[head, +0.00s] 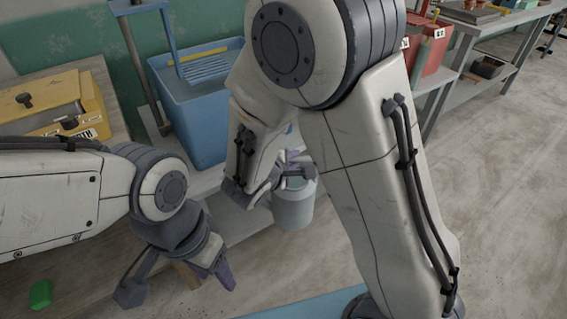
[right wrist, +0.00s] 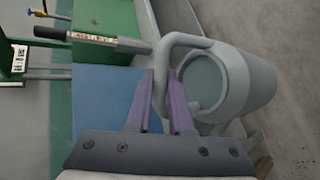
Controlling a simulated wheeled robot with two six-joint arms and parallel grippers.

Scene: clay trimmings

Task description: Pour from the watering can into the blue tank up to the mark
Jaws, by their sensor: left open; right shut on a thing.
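The blue tank (head: 192,125) stands on a grey bench at the back, with a yellow bar along its far rim and a blue rack over its opening. The grey watering can (head: 292,210) is to its right and lower, roughly upright; it also shows in the right wrist view (right wrist: 235,85). My right gripper (right wrist: 160,90) is shut on the can's handle (right wrist: 163,65). In the head view my right arm hides part of the can, and I cannot see its spout clearly. My left gripper (head: 178,285) is open and empty at the lower left, apart from the tank.
A yellow case (head: 45,100) with a label sits on the bench left of the tank. A green block (head: 40,294) lies at the lower left. Red bins (head: 432,52) stand on a shelf at the right. The floor at the right is clear.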

